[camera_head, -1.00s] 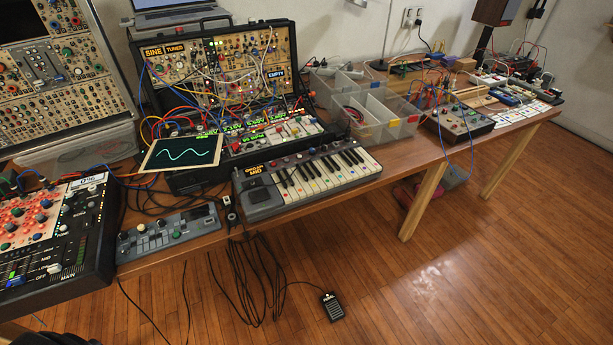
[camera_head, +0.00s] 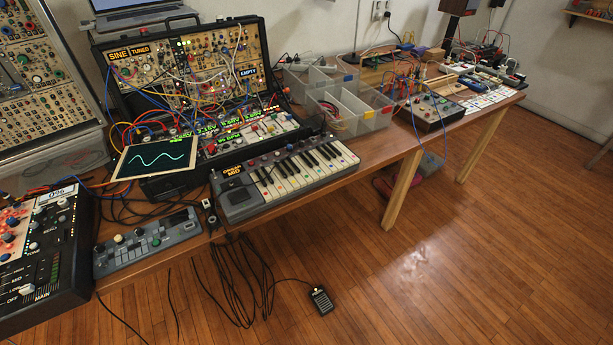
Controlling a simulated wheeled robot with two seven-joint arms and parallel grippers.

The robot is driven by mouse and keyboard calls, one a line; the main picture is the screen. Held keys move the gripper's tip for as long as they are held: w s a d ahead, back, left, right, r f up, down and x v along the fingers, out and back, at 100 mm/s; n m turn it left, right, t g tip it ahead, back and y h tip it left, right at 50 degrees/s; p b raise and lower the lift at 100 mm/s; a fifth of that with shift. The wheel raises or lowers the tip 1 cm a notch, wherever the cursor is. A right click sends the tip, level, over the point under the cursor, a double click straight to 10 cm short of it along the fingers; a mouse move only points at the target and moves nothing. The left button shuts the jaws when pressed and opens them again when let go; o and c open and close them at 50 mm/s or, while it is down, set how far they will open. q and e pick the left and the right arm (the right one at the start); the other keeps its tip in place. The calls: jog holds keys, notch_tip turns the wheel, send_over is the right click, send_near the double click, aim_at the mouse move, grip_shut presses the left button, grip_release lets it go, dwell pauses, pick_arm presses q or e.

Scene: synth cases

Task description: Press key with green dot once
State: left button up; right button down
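A small grey keyboard (camera_head: 238,203) with white and black keys lies near the front edge of the wooden table, left of the picture's middle. Small coloured dots mark the front ends of its white keys (camera_head: 290,184). The dots are too small at this distance for me to tell surely which one is green. The keys look uncovered, with nothing resting on them. Neither of my grippers is in view.
A dark screen with a wave trace (camera_head: 157,157) and a cabled synth case (camera_head: 186,72) stand behind the keyboard. A grey control box (camera_head: 147,243) lies to its left, clear bins (camera_head: 352,112) behind right. A pedal (camera_head: 320,300) and cables lie on the floor.

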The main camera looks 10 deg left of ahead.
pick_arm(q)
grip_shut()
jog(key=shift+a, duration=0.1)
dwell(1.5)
